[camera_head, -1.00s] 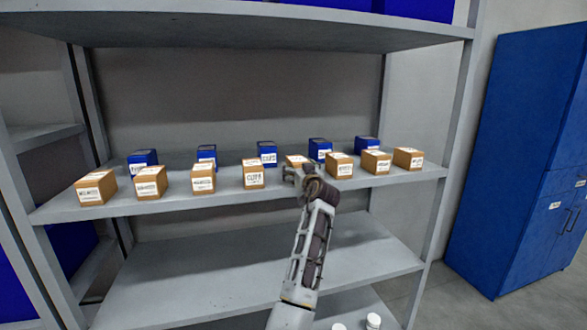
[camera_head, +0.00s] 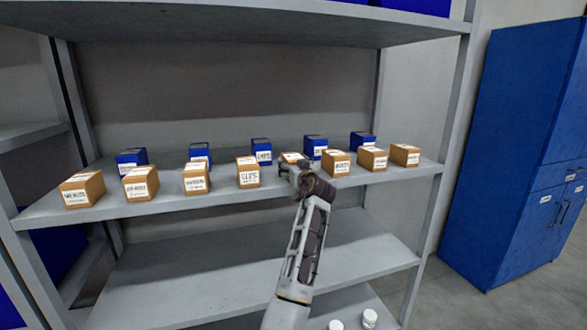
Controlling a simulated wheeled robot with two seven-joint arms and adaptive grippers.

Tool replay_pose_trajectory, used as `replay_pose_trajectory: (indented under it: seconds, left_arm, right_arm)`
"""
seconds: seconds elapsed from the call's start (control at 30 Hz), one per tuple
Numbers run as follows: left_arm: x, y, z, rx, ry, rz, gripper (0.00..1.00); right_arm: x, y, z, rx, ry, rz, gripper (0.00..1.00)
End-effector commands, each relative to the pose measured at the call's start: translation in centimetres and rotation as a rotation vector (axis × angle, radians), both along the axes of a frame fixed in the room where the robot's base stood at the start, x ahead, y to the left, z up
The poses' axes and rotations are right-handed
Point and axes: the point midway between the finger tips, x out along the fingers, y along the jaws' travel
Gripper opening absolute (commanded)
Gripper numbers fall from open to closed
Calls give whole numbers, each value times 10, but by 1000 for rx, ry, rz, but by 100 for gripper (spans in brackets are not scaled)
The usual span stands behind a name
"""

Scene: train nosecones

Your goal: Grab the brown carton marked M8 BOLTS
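Several brown cartons with white labels stand in a row on the middle shelf. Most labels are too blurred to read surely, so I cannot tell for certain which carton is marked M8 BOLTS. The leftmost carton (camera_head: 82,189) has a label that may end in BOLTS. Another brown carton (camera_head: 292,157) stands right behind my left gripper (camera_head: 289,170), which hides most of its front and its label. The gripper is at that carton's front, small and seen from behind; whether its fingers are open or shut on the carton does not show. My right gripper is out of view.
Brown cartons flank the gripper closely, one on the left (camera_head: 247,172) and one on the right (camera_head: 336,163). Blue boxes (camera_head: 262,151) stand behind the row. An upper shelf (camera_head: 230,22) hangs above. The lower shelf (camera_head: 190,270) is bare. A blue cabinet (camera_head: 510,150) stands at right.

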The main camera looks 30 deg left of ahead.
Motion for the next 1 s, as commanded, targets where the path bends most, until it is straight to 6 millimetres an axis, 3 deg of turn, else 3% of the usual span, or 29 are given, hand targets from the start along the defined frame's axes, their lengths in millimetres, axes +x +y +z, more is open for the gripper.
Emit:
replay_pose_trajectory:
  seconds: [0.03,0.3,0.73,1.0]
  left_arm:
    - [0,0,0,1,-1,0,58]
    - [0,0,1,2,-1,0,24]
    - [0,0,7,3,-5,0,23]
    - [-1,0,27,2,-7,0,22]
  right_arm:
    - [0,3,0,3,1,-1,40]
    - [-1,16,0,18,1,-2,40]
    - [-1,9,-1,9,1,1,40]
    - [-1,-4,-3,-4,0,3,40]
